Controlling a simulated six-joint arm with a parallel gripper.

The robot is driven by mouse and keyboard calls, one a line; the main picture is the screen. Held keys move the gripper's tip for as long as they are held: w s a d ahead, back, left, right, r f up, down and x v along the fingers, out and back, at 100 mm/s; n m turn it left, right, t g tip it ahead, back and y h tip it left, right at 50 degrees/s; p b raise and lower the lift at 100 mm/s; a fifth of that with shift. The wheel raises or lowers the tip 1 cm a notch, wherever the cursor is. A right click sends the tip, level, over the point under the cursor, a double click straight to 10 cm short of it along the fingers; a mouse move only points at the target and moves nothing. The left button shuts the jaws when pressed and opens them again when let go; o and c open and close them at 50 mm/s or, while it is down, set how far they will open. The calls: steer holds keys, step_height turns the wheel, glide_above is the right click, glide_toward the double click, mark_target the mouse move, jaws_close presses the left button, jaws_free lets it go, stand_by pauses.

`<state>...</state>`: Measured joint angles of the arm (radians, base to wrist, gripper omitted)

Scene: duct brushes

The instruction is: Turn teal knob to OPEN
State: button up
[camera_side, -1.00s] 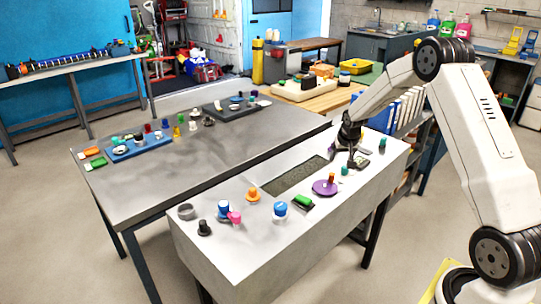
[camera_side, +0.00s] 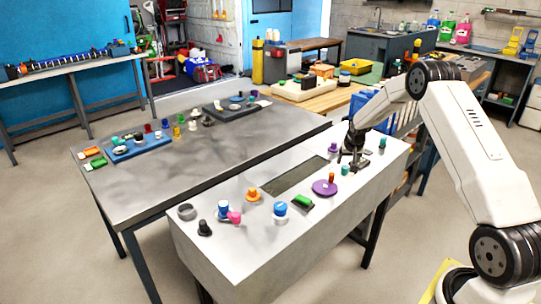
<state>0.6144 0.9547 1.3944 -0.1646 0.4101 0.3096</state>
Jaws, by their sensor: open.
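A small teal knob (camera_side: 345,170) stands on the top of the light grey console (camera_side: 245,240), towards its right end. A second small teal piece (camera_side: 382,143) stands farther right on the same top. My gripper (camera_side: 353,161) points down just above and behind the first teal knob, between the two teal pieces. It is open, and the small gap between its fingers is hard to make out. I see no contact with either teal piece. Any OPEN marking is too small to read.
Near my gripper are a purple knob (camera_side: 333,148) on its left and a purple disc (camera_side: 325,188) with an orange-brown post in front. A green piece (camera_side: 303,201), blue knob (camera_side: 280,209) and orange knob (camera_side: 253,195) stand farther left. A dark recessed panel (camera_side: 294,177) lies behind them.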

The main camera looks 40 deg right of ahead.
mark_target(345, 167)
steer(key=shift+x, duration=2.5)
jaws_close()
